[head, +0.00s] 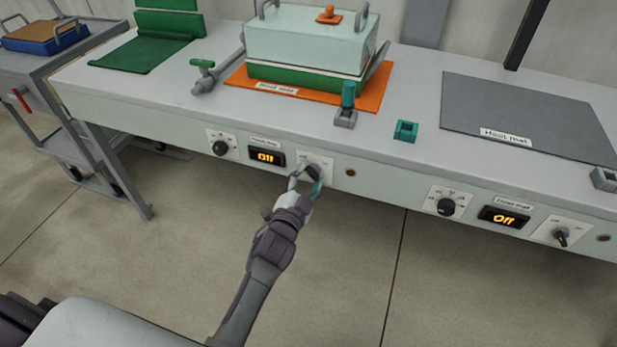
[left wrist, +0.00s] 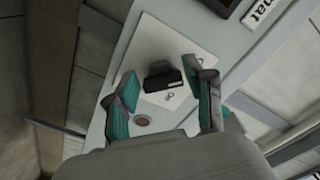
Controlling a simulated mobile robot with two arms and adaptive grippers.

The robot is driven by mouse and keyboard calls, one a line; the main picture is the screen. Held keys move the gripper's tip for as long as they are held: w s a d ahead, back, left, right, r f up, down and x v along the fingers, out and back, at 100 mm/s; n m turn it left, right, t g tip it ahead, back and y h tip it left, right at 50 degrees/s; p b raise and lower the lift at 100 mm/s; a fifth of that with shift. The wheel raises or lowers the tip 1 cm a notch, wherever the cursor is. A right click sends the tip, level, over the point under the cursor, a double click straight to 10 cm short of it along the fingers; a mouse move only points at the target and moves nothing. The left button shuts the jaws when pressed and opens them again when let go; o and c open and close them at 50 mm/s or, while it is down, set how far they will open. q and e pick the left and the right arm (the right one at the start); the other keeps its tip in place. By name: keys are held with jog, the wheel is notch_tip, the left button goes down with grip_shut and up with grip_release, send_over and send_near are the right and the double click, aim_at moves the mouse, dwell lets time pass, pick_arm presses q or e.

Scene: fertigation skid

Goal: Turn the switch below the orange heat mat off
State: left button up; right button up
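The orange heat mat (head: 367,98) lies on the bench top under a green and pale box. On the bench front below it is a white plate with a dark rotary switch (head: 312,170), partly hidden by my left gripper (head: 306,186). In the left wrist view the black switch knob (left wrist: 165,80) lies between the teal fingertips of my left gripper (left wrist: 161,88). The fingers stand apart, with a clear gap on the left side of the knob; contact on the right side is unclear. My right gripper is not seen.
A dial (head: 220,147) sits left of the display. A grey mat (head: 530,112) lies at the right, with its own dial (head: 446,207), "Off" display (head: 503,217) and switch (head: 561,236) below. A trolley (head: 85,48) stands at the left. The floor before the bench is clear.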

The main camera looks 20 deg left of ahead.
pick_arm(q)
jog(key=shift+o, duration=0.6)
jog(key=shift+r, duration=0.1)
jog(key=s, duration=1.2)
jog(key=shift+a, duration=0.2)
